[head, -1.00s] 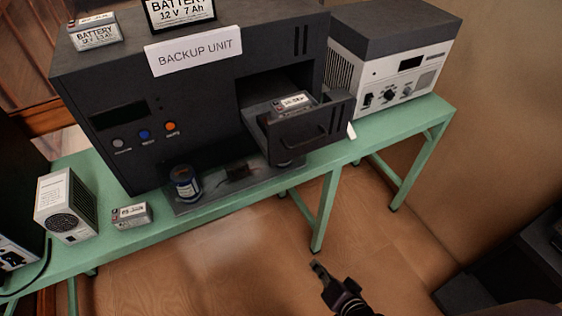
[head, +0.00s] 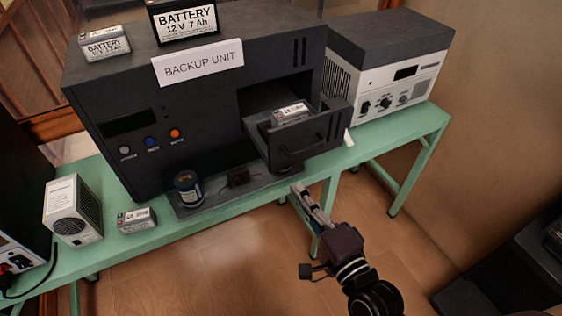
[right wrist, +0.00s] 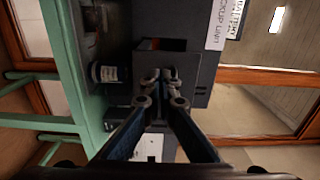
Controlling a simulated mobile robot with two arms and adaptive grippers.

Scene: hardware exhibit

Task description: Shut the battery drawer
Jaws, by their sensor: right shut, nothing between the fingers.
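The battery drawer (head: 318,138) is dark grey with a bar handle on its front. It stands pulled out of the black backup unit (head: 215,110) in the head view, and a small labelled battery (head: 291,113) lies in it. My right gripper (head: 297,188) is shut and empty, below and in front of the drawer, and appears apart from it. In the right wrist view its closed fingers (right wrist: 159,78) point at the dark unit and cover part of the drawer area. My left gripper is not in view.
The unit stands on a green table (head: 395,125). The floor in front is clear.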

